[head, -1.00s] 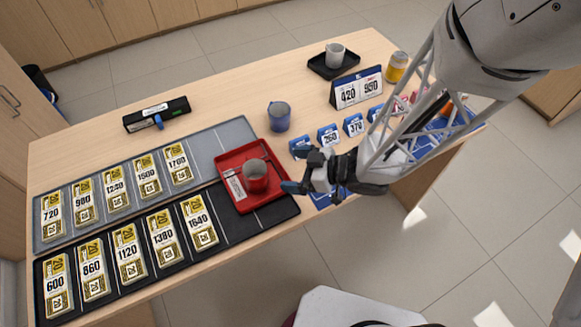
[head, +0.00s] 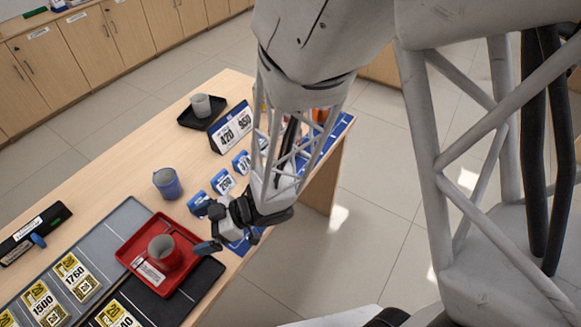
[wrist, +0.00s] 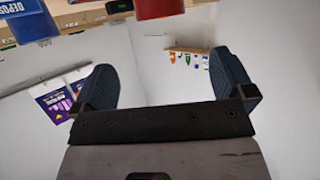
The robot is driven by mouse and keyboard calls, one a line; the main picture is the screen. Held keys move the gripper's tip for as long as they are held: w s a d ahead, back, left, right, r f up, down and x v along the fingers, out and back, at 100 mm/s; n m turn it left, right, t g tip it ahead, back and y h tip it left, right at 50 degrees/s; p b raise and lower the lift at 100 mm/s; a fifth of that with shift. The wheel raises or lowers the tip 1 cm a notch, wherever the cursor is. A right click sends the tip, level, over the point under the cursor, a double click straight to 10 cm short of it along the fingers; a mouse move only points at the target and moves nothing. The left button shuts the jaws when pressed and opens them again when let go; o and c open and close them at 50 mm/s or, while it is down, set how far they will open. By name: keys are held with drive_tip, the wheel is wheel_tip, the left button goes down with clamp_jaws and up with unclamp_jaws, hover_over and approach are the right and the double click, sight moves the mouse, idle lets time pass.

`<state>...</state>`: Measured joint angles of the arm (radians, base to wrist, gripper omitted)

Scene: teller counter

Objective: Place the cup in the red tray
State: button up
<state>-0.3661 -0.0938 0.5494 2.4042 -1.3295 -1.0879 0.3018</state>
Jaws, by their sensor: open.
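The red tray (head: 190,264) lies on the counter at the lower left of the head view, partly over the dark mat. In the wrist view both fingers of my gripper (wrist: 164,88) are spread wide. The lower part of a red rounded thing (wrist: 155,8), which may be the red cup, shows at that view's top edge, beyond the fingers.
A blue cup (head: 167,184) stands behind the red tray. A pale grey cup (head: 201,105) stands in a black tray (head: 222,117) farther back. A price sign (head: 231,128) and small blue number cards (head: 223,182) stand near my arm. Bare wood lies left of the blue cup.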

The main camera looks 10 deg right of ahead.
drive_tip(key=w+d+r+m+t+h, duration=0.75)
drive_tip(key=w+d+r+t, duration=0.2)
drive_tip(key=w+d, duration=0.45)
drive_tip(key=s+d+r+m+g+h, duration=0.1)
drive_tip(key=s+d+r+m+h, duration=0.15)
drive_tip(key=d+r, duration=0.2)
drive_tip(key=s+d+r+m+h, duration=0.1)
drive_tip(key=d+r+m+h, duration=0.15)
drive_tip(key=d, duration=0.35)
drive_tip(key=s+d+r+m+g, duration=0.2)
drive_tip(key=s+d+r+g, duration=0.1)
drive_tip(key=s, duration=0.5)
drive_tip(key=s+d+r+m+g, duration=0.3)
drive_tip(key=s+r, duration=0.2)
drive_tip(key=s, duration=0.3)
drive_tip(key=shift+s+r+m+h, duration=0.35)
drive_tip(key=shift+h, duration=0.1)
